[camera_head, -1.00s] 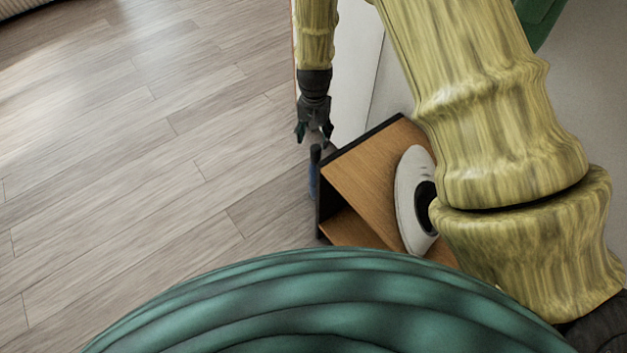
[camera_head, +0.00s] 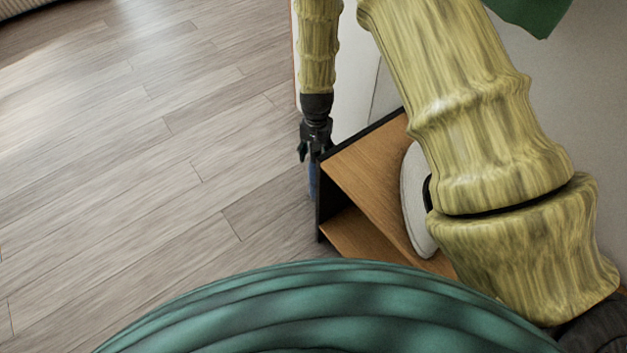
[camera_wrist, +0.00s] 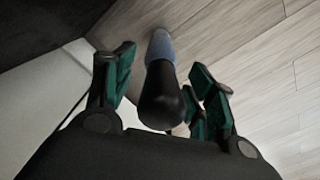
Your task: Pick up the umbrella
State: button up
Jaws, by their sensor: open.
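The umbrella (camera_wrist: 163,95) has a dark rounded handle end and a blue part beyond it. In the wrist view it lies between the two open fingers of my gripper (camera_wrist: 160,88), with no clear contact on either side. In the head view the umbrella's blue part (camera_head: 312,182) shows as a narrow strip beside the dark left edge of a wooden shelf unit. My gripper (camera_head: 316,148) is right above it there and hides its top. The lower end of the umbrella is hard to make out.
The wooden shelf unit (camera_head: 362,165) with dark edges stands just right of the umbrella, close to my gripper. A white round object (camera_head: 415,205) sits on it, partly hidden by my arm. A pale wall is behind. The wooden floor (camera_head: 150,170) at left is clear.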

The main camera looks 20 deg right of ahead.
jog(key=shift+f, duration=0.15)
grip_shut()
dwell(0.4)
